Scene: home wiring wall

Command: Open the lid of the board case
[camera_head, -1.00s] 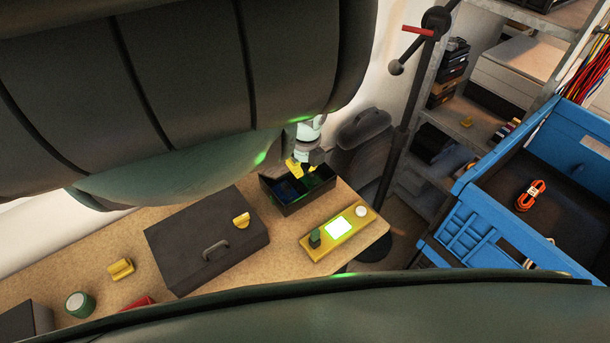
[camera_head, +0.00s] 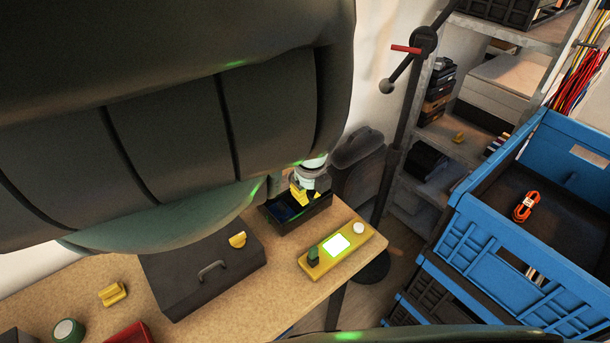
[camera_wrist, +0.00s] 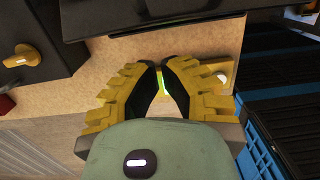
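The board case (camera_head: 185,278) is a flat dark grey box on the workbench, left of centre in the head view. Its lid is down, with a grey handle (camera_head: 212,270) on top and a yellow knob (camera_head: 237,240) near its back right corner. In the wrist view, part of a dark box with a yellow knob (camera_wrist: 22,56) shows at the upper left. My gripper (camera_head: 305,197) hangs right of the case, over or near a small open black bin. In the wrist view, its yellow fingers (camera_wrist: 160,66) have tips almost together, with nothing held.
The black bin (camera_head: 297,222) and a yellow device with a lit screen (camera_head: 337,247) stand right of the case. A yellow block (camera_head: 112,294), tape roll (camera_head: 67,331) and red box (camera_head: 128,334) lie to its left. Blue crates (camera_head: 490,235) and shelving fill the right.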

